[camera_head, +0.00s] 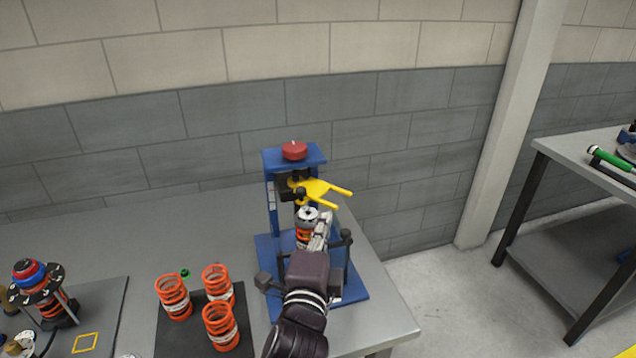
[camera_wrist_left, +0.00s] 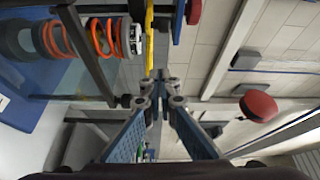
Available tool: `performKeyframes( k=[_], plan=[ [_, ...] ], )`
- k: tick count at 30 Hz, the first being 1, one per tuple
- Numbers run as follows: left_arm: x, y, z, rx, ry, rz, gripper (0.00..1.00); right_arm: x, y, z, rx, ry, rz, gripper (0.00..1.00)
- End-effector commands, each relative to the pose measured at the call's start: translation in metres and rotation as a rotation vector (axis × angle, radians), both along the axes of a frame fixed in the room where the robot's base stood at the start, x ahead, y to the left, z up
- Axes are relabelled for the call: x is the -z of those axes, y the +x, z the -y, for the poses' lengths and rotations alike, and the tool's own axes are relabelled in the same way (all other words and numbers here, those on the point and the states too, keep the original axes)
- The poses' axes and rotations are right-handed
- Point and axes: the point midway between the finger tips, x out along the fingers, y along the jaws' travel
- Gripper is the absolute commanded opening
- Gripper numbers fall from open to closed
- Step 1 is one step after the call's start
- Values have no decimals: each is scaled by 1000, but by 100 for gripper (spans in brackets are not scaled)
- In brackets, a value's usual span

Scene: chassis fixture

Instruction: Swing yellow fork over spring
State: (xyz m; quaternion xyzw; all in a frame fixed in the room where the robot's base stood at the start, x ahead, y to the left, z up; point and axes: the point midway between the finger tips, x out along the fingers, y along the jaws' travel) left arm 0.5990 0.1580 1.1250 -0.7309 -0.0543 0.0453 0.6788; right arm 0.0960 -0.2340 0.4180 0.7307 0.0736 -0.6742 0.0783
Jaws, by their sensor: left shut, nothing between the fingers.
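The yellow fork (camera_head: 318,190) sits on the blue press fixture (camera_head: 273,205), its two prongs pointing right in the head view. The orange spring (camera_head: 302,236) stands upright in the fixture below the fork's level, with a pale cap (camera_head: 308,214) on top. In the left wrist view the fork (camera_wrist_left: 149,28) shows edge-on, a little apart from the cap end of the spring (camera_wrist_left: 102,38). My left gripper (camera_head: 323,222) is shut and empty, close beside the spring's cap and below the fork. It partly hides the spring. My right gripper is not in view.
A red knob (camera_head: 294,150) tops the fixture. Several orange springs (camera_head: 219,325) stand on a dark mat to the left. A strut assembly (camera_head: 42,290) stands farther left. Black posts (camera_head: 346,238) rise from the fixture base. The table's right edge is near.

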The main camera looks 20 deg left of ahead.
Motion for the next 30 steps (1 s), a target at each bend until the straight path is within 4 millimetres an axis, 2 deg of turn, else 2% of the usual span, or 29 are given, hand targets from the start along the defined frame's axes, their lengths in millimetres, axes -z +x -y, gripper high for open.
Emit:
performKeyframes(
  k=[5, 19, 24, 30],
  plan=[
    [-4, 12, 0, 1, 8, 5, 0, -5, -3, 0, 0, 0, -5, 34],
    [-5, 101, -13, 2, 3, 2, 0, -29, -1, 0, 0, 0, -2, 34],
    [-3, 87, -37, 1, 6, 1, 0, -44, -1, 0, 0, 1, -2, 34],
    [0, 81, -48, 2, 4, 2, 0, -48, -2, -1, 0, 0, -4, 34]
  ],
)
